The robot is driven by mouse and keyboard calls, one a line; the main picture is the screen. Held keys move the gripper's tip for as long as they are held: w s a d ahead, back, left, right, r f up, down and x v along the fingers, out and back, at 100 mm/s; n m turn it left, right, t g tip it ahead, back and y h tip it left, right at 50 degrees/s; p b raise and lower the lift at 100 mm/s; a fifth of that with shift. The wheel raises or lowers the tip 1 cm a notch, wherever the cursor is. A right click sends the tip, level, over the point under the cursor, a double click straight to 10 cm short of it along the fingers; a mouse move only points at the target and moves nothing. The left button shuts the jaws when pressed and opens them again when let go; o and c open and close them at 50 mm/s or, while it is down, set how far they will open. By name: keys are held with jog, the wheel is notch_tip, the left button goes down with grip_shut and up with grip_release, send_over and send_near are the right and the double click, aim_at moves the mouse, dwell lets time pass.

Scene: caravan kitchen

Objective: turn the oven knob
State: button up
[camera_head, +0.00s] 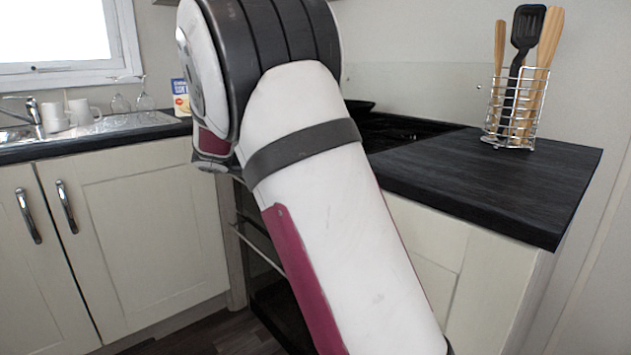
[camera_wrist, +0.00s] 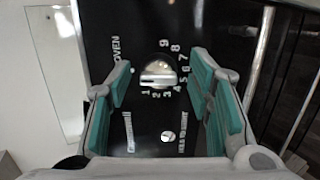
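The oven knob (camera_wrist: 158,76) is a silver round knob with a raised grip bar. It sits on a black panel (camera_wrist: 146,30) with the word OVEN and white numbers around it in the wrist view. My gripper (camera_wrist: 158,75) is open, with teal pads, one finger to the left of the knob and one to the right. Gaps show between the knob and both fingers; I cannot tell how far the fingertips are from the panel. In the head view my arm hides the knob and my gripper. Part of the oven (camera_head: 268,285) shows below my arm.
A dark counter (camera_head: 480,185) with a wire utensil holder (camera_head: 516,112) is on the right. A sink (camera_head: 110,125) with mugs and glasses is at the left, above cream cupboards (camera_head: 135,230). A metal handle bar (camera_wrist: 259,60) is right of the panel in the wrist view.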

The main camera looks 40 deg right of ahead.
jog(key=v, duration=1.2)
dwell(0.3)
